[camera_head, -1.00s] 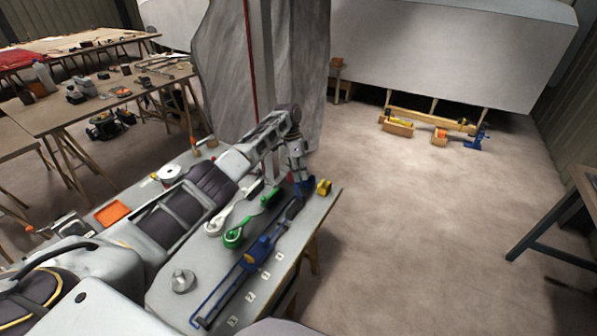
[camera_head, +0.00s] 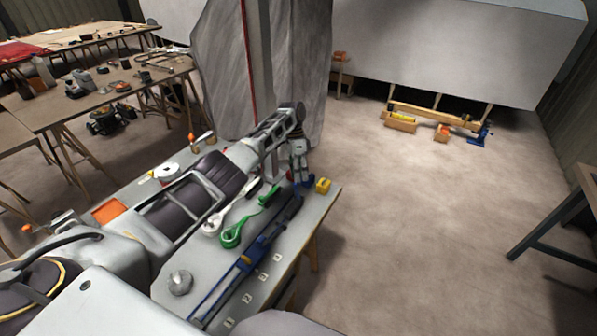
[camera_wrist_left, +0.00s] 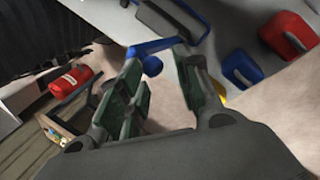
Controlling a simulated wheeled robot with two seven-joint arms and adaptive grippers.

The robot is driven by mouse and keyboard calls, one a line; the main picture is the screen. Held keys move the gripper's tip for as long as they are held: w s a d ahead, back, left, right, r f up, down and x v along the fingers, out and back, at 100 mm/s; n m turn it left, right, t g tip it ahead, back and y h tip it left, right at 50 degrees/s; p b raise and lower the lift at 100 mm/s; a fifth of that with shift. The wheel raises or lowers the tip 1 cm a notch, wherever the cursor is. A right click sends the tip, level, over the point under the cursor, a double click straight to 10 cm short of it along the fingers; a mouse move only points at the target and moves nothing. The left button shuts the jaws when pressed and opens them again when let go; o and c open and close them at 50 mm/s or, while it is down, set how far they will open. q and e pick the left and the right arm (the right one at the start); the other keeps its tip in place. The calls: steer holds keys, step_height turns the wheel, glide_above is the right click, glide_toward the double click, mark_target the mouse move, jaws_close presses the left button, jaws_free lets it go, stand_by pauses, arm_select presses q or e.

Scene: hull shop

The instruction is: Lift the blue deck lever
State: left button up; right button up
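The blue deck lever (camera_head: 308,182) shows in the head view as a small blue piece at the far end of the grey bench, just below my left gripper (camera_head: 301,178). In the left wrist view the blue lever (camera_wrist_left: 160,45) is a bar with a round knob, lying across the gap at the fingertips. My left gripper (camera_wrist_left: 158,62) has its dark green-padded fingers spread, one on either side of the knob. I cannot tell whether a finger touches the lever. My right gripper is in neither view.
On the bench, a green tool (camera_head: 231,237), a white tool (camera_head: 211,222) and a long blue bar device (camera_head: 240,264) lie near my left arm. A yellow block (camera_head: 323,186) sits close beside the gripper at the bench corner. Open floor (camera_head: 420,220) lies to the right.

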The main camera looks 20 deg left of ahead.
arm_select(q)
steer(key=shift+o, duration=1.1)
steer(key=shift+w+d+f, duration=0.1)
steer(key=shift+d+f, duration=0.1)
steer(key=shift+f, duration=0.75)
steer(key=shift+d+r, duration=0.1)
steer(key=shift+w+a+r, duration=0.1)
steer(key=shift+a+r, duration=0.1)
steer(key=v, duration=1.1)
steer(key=shift+r, duration=0.4)
steer(key=shift+w+r, duration=0.1)
steer(key=shift+d, duration=0.1)
